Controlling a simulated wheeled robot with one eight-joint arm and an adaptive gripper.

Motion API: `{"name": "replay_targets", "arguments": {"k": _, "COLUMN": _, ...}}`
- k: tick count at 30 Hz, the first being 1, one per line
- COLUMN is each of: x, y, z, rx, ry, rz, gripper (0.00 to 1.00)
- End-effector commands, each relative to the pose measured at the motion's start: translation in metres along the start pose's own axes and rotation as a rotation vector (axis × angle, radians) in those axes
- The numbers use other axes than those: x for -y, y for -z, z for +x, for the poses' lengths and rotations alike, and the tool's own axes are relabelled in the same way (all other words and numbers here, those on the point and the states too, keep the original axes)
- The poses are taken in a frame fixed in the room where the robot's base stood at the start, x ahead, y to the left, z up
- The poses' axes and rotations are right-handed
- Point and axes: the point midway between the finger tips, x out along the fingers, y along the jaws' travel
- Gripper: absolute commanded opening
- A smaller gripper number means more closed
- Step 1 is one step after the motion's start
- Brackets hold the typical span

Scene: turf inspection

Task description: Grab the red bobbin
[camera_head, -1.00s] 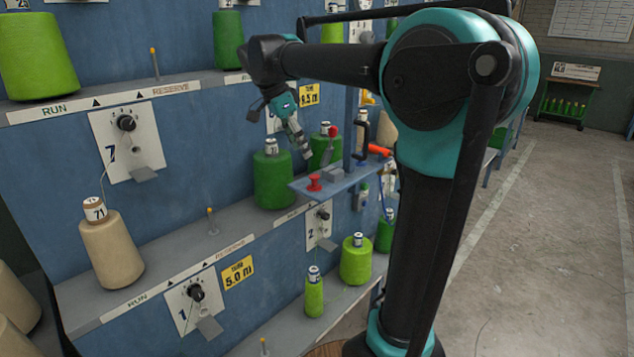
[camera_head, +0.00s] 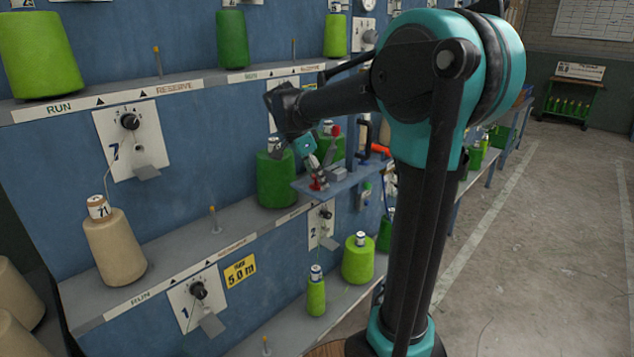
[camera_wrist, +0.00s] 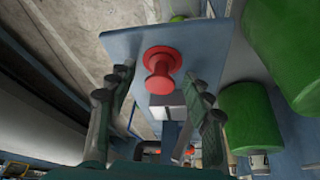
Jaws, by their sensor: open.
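The red bobbin (camera_wrist: 161,69) stands on a narrow blue shelf (camera_wrist: 121,44) in the wrist view, between and just beyond the fingertips of my open gripper (camera_wrist: 160,85). The fingers are on either side of it, with a visible gap at each side. In the head view my gripper (camera_head: 316,177) is low over the small blue shelf (camera_head: 345,187), at the bobbin (camera_head: 318,185), which it partly hides. I cannot tell from these views whether a finger touches the bobbin.
A large green cone (camera_head: 275,182) stands close left of the shelf in the head view. Open floor (camera_head: 560,220) lies to the right.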

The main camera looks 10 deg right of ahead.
Motion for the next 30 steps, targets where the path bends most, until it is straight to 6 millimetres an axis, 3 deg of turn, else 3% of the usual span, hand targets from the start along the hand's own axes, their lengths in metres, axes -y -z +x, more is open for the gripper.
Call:
{"name": "replay_targets", "arguments": {"k": 6, "x": 0.0, "y": 0.0, "z": 0.0, "rx": 0.0, "ry": 0.0, "rz": 0.0, "gripper": 0.48}}
{"name": "replay_targets", "arguments": {"k": 16, "x": 0.0, "y": 0.0, "z": 0.0, "rx": 0.0, "ry": 0.0, "rz": 0.0, "gripper": 0.07}}
{"name": "replay_targets", "arguments": {"k": 30, "x": 0.0, "y": 0.004, "z": -0.011, "rx": 0.0, "ry": 0.0, "rz": 0.0, "gripper": 0.06}}
